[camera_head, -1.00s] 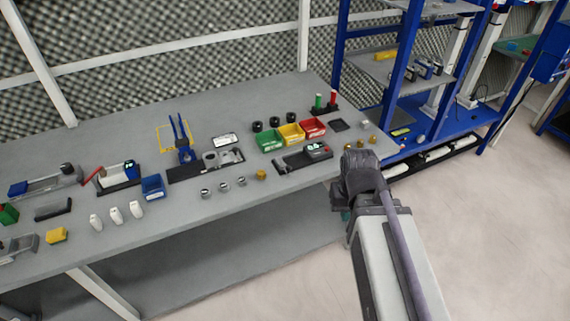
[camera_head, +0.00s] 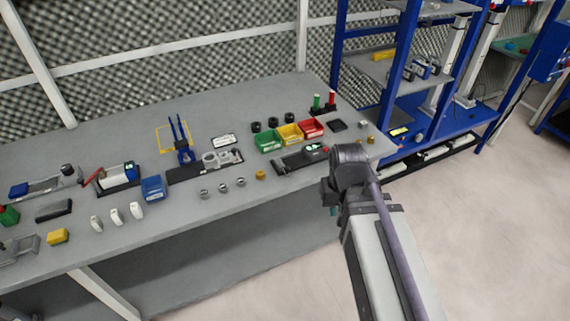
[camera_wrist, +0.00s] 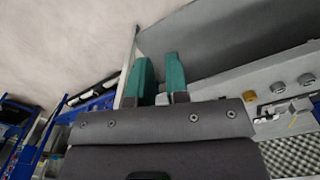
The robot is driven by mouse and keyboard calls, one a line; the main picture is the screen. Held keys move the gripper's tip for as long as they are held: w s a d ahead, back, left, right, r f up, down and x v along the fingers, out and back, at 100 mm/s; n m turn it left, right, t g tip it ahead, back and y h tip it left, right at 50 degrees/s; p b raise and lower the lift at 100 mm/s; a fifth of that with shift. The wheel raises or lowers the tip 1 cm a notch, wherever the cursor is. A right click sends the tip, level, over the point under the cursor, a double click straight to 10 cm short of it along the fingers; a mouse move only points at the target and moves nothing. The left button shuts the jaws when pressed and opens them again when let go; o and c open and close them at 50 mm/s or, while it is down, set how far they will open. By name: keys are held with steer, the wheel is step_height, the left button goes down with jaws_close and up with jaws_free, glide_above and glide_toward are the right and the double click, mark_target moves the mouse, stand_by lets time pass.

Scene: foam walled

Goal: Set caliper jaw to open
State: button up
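The caliper (camera_head: 292,162) lies in a dark base on the grey bench, in front of the coloured bins. The caliper cannot be made out in the wrist view.
Green (camera_head: 268,140), yellow (camera_head: 290,134) and red (camera_head: 311,127) bins stand behind the caliper. Several small metal and brass parts sit along the bench (camera_head: 240,210) front. A blue shelf rack (camera_head: 391,75) stands at the right. Open floor lies in front.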

mark_target(287, 167)
steer(key=o, duration=0.3)
steer(key=w+a+r+n+p, duration=0.1)
steer(key=w+a+r+n, duration=0.1)
steer(key=w+a, duration=0.2)
steer(key=w+a+r+n+p, duration=0.2)
steer(key=w+a, duration=0.2)
steer(key=w, duration=0.7)
steer(key=shift+a+r+n, duration=0.2)
steer(key=shift+r+n, duration=0.05)
steer(key=shift+n, duration=0.05)
steer(key=shift+o, duration=1.2)
steer(key=w+a+n, duration=0.4)
steer(key=w+n, duration=0.2)
steer(key=w, duration=0.2)
steer(key=f+n+b, duration=0.1)
steer(key=f+b, duration=0.6)
steer(key=f+n+b, duration=0.1)
steer(key=f+b, duration=0.3)
steer(key=shift+s+d+f+n, duration=0.1)
steer(key=shift+s+d+n, duration=0.05)
steer(key=shift+s+n, duration=0.2)
jaws_close()
